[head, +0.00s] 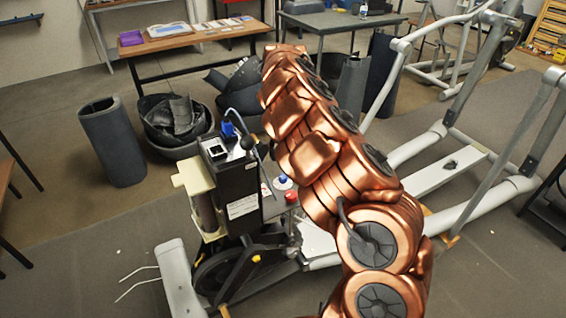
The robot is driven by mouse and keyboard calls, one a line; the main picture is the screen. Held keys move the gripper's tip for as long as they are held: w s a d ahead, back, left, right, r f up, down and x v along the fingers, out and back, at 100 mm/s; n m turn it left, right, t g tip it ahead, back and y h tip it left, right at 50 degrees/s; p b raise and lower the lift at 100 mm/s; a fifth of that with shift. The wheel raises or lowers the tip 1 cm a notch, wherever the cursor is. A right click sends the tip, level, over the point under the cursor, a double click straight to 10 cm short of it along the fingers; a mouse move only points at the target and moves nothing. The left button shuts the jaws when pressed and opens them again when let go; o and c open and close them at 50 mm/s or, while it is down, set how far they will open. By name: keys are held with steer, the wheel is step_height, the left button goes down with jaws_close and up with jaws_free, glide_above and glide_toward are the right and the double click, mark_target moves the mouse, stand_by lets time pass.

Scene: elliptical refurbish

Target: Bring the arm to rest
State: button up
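My copper-coloured arm (330,150) rises from the bottom of the head view, right of centre, and leans up and to the left. Its far end is near the top middle, in front of the tables. My gripper does not show, so I cannot see whether it is open or holds anything. The arm hides part of the grey elliptical machine (420,150) behind it. I cannot tell whether the arm touches the machine.
A black box unit (235,190) with cables stands on the machine's near end. A grey cylinder (112,140) and a black tub of scraps (177,122) stand left. A wooden table (165,48) and a grey table (340,20) are behind.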

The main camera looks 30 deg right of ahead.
steer(key=shift+r, duration=0.9)
